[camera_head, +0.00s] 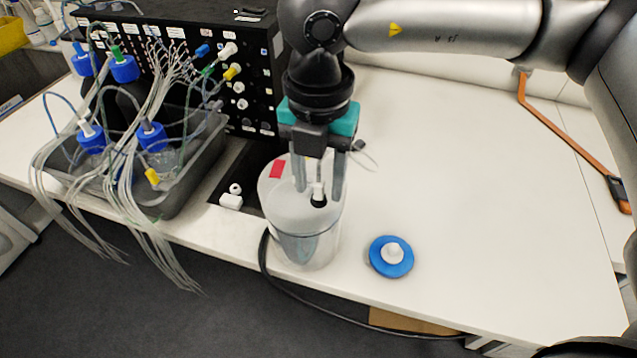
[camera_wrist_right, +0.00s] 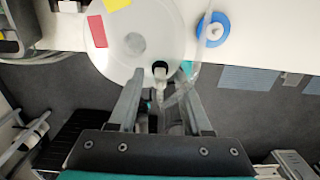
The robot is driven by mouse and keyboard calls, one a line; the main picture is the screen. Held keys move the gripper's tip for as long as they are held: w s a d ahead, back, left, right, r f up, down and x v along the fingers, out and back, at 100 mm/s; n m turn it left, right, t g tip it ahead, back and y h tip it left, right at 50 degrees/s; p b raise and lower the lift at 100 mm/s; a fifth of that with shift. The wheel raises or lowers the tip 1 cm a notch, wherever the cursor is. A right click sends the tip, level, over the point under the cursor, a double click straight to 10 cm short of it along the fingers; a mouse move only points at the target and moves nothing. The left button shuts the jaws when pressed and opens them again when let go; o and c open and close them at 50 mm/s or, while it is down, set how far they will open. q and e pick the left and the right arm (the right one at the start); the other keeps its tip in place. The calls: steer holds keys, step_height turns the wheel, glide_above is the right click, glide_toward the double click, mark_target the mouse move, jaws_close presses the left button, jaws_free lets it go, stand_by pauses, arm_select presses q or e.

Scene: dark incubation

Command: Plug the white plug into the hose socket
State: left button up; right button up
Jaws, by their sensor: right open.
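My right gripper (camera_head: 318,193) points down over the white cylindrical container (camera_head: 305,246), its two fingers apart. A small white plug (camera_head: 318,186) stands between the fingers at a black round fitting (camera_head: 318,202) on the container's top. In the right wrist view, the plug (camera_wrist_right: 160,74) shows between the open fingertips (camera_wrist_right: 161,84), next to the black fitting (camera_wrist_right: 159,64). I cannot tell whether the plug sits in the fitting or whether a finger touches it. Which opening is the hose socket is not clear. My left gripper is not in view.
A black panel box (camera_head: 262,75) with coloured connectors stands behind left. A grey tray (camera_head: 208,150) holds blue-capped bottles and many thin tubes. A blue disc with a white knob (camera_head: 391,266) lies right of the container.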

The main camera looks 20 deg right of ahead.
mark_target(319, 171)
steer(key=shift+b, duration=0.35)
steer(key=shift+c, duration=0.4)
jaws_close()
stand_by(0.9)
steer(key=shift+r, duration=0.1)
steer(key=shift+r+p, duration=1.75)
steer(key=shift+r, duration=1.15)
